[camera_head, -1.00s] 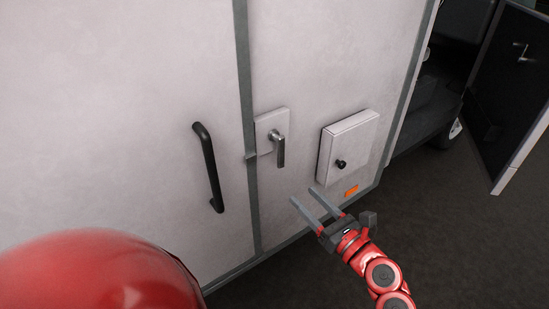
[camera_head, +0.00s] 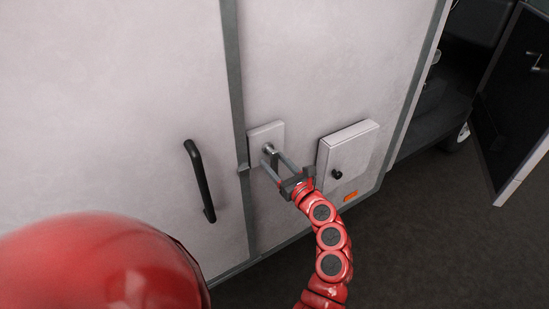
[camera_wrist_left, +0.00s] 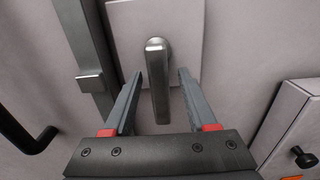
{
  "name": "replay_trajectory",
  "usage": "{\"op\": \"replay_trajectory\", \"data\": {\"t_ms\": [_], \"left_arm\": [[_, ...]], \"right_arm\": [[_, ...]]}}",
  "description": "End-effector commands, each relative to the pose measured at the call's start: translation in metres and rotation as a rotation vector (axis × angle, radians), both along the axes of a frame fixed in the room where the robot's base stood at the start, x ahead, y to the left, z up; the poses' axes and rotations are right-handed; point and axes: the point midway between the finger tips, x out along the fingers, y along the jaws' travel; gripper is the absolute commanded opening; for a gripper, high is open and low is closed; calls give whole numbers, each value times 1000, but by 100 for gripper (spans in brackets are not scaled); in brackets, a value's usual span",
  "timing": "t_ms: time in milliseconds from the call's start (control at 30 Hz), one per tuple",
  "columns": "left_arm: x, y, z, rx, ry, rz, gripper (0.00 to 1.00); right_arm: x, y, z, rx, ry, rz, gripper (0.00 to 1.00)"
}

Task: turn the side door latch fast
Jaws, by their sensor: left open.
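The side door latch is a metal lever (camera_wrist_left: 158,90) on a pale square plate (camera_head: 261,132), beside the dark vertical seam strip. In the left wrist view the lever points straight down. My left gripper (camera_head: 272,160) is open at the latch, one finger on each side of the lever, with visible gaps on both sides. It also shows in the left wrist view (camera_wrist_left: 160,75). In the head view the gripper hides most of the lever. My right gripper is in neither view.
A black grab handle (camera_head: 201,182) is on the white panel left of the seam. A white box with a black knob (camera_head: 346,150) juts out right of the latch. An open dark door (camera_head: 513,100) stands at far right. Dark floor lies below.

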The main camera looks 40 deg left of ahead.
Motion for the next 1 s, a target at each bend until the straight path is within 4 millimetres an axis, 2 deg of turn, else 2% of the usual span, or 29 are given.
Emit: {"op": "replay_trajectory", "data": {"t_ms": [333,367,667,1000], "left_arm": [[2,5,-1,0,1,0,57],[2,5,-1,0,1,1,54],[2,5,0,0,1,1,0],[2,5,0,0,1,1,0]], "right_arm": [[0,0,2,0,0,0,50],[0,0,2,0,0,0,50],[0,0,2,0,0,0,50],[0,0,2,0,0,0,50]]}}
